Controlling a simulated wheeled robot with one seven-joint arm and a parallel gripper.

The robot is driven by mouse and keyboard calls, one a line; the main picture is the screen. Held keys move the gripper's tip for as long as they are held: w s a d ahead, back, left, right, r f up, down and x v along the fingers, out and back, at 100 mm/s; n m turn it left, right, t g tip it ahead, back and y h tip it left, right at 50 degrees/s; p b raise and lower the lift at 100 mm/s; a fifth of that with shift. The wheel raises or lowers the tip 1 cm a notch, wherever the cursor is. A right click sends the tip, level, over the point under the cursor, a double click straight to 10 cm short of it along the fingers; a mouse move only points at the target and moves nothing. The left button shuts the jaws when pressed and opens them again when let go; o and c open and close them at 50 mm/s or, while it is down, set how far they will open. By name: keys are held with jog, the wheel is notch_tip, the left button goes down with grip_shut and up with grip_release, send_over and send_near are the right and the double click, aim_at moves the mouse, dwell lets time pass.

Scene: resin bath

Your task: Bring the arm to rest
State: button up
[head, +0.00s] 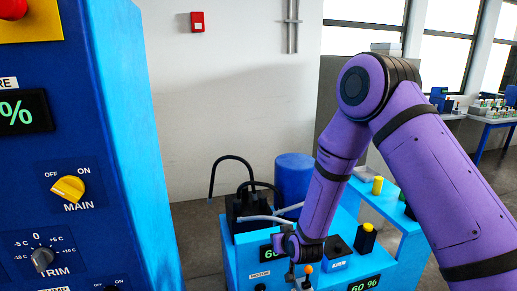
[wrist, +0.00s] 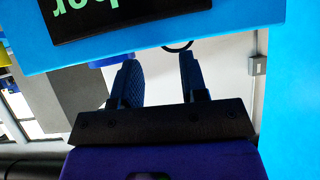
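My arm (head: 432,165) is purple with black joints. It is bent, with the elbow high and the forearm reaching down over the light blue machine (head: 236,262). My gripper (wrist: 157,66) shows in the wrist view with its two dark fingers apart and nothing between them. In the head view the hand is small, low in the picture, beside an orange-tipped part (head: 308,269) of the machine; I cannot tell whether they touch.
A dark blue cabinet (head: 90,235) with a yellow MAIN switch (head: 68,189) and a TRIM knob (head: 43,259) stands close at left. A blue cylinder (head: 293,180) and black hoses stand behind the machine. In the wrist view a display (wrist: 120,12) with green text is close above the fingers.

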jog(key=s+d+r+g+h, duration=0.1)
jog(key=s+d+r, duration=0.25)
jog(key=r, duration=0.55)
jog(key=s+d+r+m+g, duration=0.1)
jog(key=s+d+r, duration=0.1)
jog(key=d+r, duration=0.5)
jog(key=s+d+r+g+h, duration=0.1)
jog(key=s+d+r, duration=0.15)
jog(key=r, duration=0.85)
jog(key=s+d+r+g, duration=0.1)
jog(key=s+d+r, duration=0.2)
jog(key=s, duration=0.6)
jog(key=s+d+r+m+h, duration=0.1)
jog(key=s+d+r, duration=0.2)
jog(key=s, duration=0.6)
jog(key=s+d+r+m+g, duration=0.1)
jog(key=s+d+r, duration=0.3)
jog(key=s, duration=0.5)
jog(key=shift+s+r+g+h, duration=0.3)
jog(key=shift+r+h, duration=0.1)
